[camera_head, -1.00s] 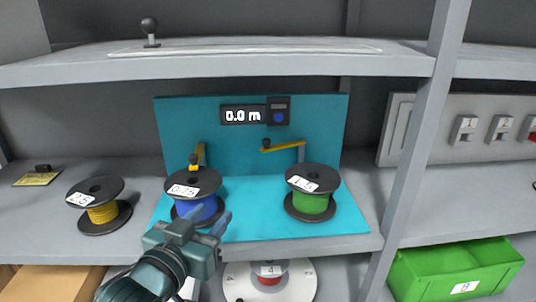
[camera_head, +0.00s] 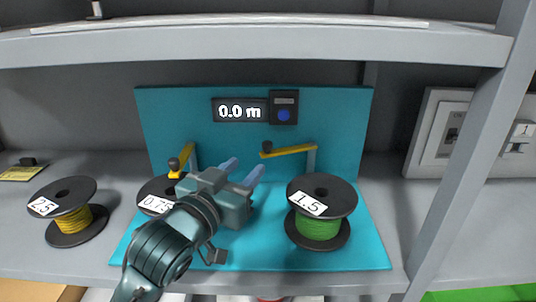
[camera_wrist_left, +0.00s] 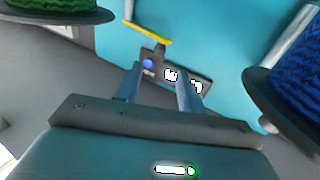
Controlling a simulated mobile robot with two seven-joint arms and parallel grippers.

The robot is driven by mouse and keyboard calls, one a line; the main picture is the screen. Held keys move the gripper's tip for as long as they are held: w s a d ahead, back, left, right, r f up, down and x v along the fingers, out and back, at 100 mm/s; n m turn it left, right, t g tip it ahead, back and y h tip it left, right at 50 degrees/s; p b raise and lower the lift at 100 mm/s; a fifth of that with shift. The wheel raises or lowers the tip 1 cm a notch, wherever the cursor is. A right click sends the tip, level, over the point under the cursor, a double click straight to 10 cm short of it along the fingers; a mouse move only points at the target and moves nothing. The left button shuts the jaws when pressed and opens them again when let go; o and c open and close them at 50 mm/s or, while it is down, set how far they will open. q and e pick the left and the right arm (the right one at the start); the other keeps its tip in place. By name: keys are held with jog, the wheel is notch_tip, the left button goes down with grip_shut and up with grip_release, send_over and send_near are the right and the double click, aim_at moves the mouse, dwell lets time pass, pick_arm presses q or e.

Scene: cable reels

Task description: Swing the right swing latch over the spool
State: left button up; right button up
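The right swing latch (camera_head: 290,151) is a yellow bar with a dark knob on a grey post, pointing left behind the green spool (camera_head: 318,228) labelled 1.5. It also shows in the left wrist view (camera_wrist_left: 147,33), ahead of my fingers. The green spool stands upright on the teal base and its top is clear of the bar. My left gripper (camera_head: 242,170) is open and empty, between the two spools, in front of and left of the latch knob. It partly hides the 0.75 spool (camera_head: 156,190). My right gripper is not in view.
The left swing latch (camera_head: 181,160) is yellow and stands behind the 0.75 spool. A yellow-wire spool (camera_head: 72,222) labelled 2.5 stands at the left. A shelf (camera_head: 250,42) runs overhead, and a grey upright (camera_head: 462,160) stands at the right. A meter reading 0.0 m (camera_head: 240,111) is on the teal back panel.

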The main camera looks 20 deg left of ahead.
aim_at(265, 148)
pick_arm(q)
jog(key=w, duration=0.3)
jog(key=w+d+p, duration=0.1)
jog(key=w, duration=0.5)
jog(key=shift+w+d, duration=0.35)
jog(key=shift+w, duration=0.35)
grip_shut()
